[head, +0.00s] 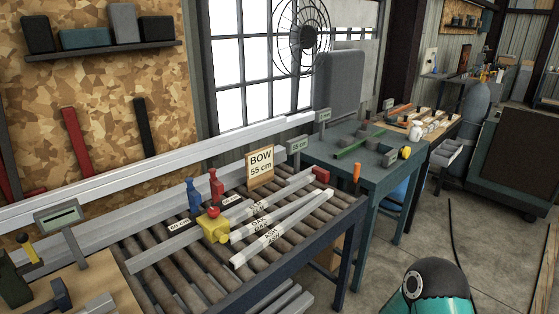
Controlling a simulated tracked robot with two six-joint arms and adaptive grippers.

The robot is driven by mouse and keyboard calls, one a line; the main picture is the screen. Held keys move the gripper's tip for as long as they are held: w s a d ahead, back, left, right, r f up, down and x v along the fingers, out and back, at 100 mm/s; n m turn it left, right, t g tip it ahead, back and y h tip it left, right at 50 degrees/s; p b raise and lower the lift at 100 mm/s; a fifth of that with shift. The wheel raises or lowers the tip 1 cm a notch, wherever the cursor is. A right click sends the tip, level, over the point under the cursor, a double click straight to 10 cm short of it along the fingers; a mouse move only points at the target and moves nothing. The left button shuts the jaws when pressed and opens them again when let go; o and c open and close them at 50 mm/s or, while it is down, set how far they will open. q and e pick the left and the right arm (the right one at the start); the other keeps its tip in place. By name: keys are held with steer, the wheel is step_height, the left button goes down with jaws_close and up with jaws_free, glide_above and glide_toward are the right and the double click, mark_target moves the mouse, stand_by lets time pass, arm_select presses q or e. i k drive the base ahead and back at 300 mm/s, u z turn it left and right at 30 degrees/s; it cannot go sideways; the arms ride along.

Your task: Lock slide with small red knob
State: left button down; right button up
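A yellow slide block (215,229) sits on a long pale rail (160,255) that lies across the roller table. A small red knob (213,211) shows at the top of the yellow block. The picture is too small to tell whether the slide is locked. A red end piece (321,174) sits at the far right end of the rail. Neither of my grippers is in view. A teal and black rounded part at the lower right looks like part of my own body.
A blue (194,196) and a red bottle-like object (216,188) stand behind the block. Labelled pale bars (283,226) lie right of it on the roller table (335,226). A "BOW 55 cm" sign (260,166) stands behind. The floor at right is mostly clear.

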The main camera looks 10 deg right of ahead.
mark_target(214, 212)
steer(key=u, duration=0.05)
steer(key=k, duration=1)
steer(key=z, duration=0.5)
steer(key=i, duration=1.65)
steer(key=u, duration=0.35)
